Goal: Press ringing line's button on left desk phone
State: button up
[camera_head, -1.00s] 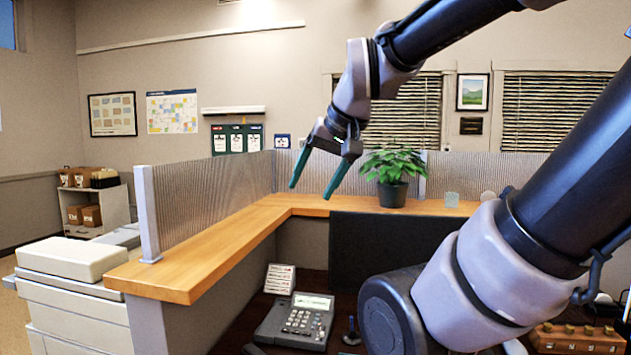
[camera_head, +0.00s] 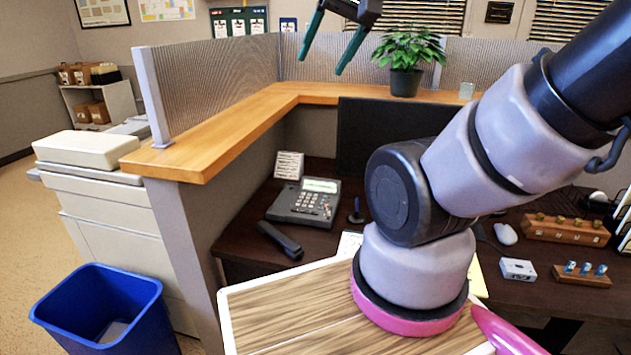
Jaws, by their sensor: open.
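A dark grey desk phone (camera_head: 306,203) with a pale screen and several buttons sits at the left end of the dark desk. Its handset (camera_head: 280,240) appears to lie off the phone, in front of it on the desk. I cannot tell which line button is lit; the keys are too small. My gripper (camera_head: 325,55) is at the top of the view, its two green fingers apart and empty. It hangs high above and beyond the phone in the picture, near the partition, touching nothing.
A wooden ledge (camera_head: 215,133) and partition border the desk behind and left. A card stand (camera_head: 288,165) is behind the phone, a dark monitor (camera_head: 365,135) to its right. A potted plant (camera_head: 407,60) stands on the ledge. A blue bin (camera_head: 100,310) is at lower left.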

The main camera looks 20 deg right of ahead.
dwell(0.5)
grip_shut()
dwell(1.5)
